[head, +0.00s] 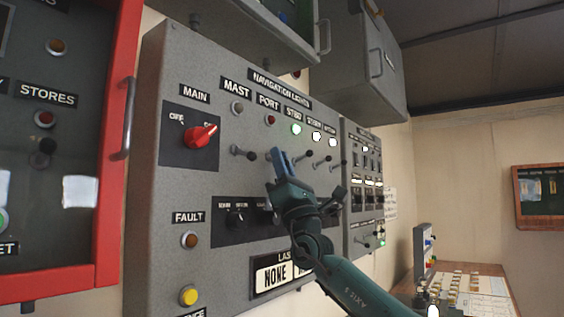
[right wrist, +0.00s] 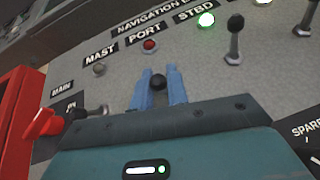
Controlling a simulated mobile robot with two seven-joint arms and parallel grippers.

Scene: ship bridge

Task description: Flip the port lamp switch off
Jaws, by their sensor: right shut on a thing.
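The port lamp switch (right wrist: 157,82) is a small lever with a black knob, below the PORT label on the grey navigation lights panel. My right gripper (head: 278,155) is at that lever; in the right wrist view its blue fingers (right wrist: 158,90) stand on either side of the knob, shut on it. The fingers hide the lever in the head view. The port lamp (head: 270,119) above is dull red and looks unlit; it also shows in the right wrist view (right wrist: 149,44). My left gripper is not in view.
The mast lever (head: 243,153) is just left of my gripper and the starboard lever (head: 303,155) just right. The starboard lamp (head: 297,129) glows green. A red MAIN rotary switch (head: 201,136) is further left. A red-framed cabinet (head: 115,150) stands at the left.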

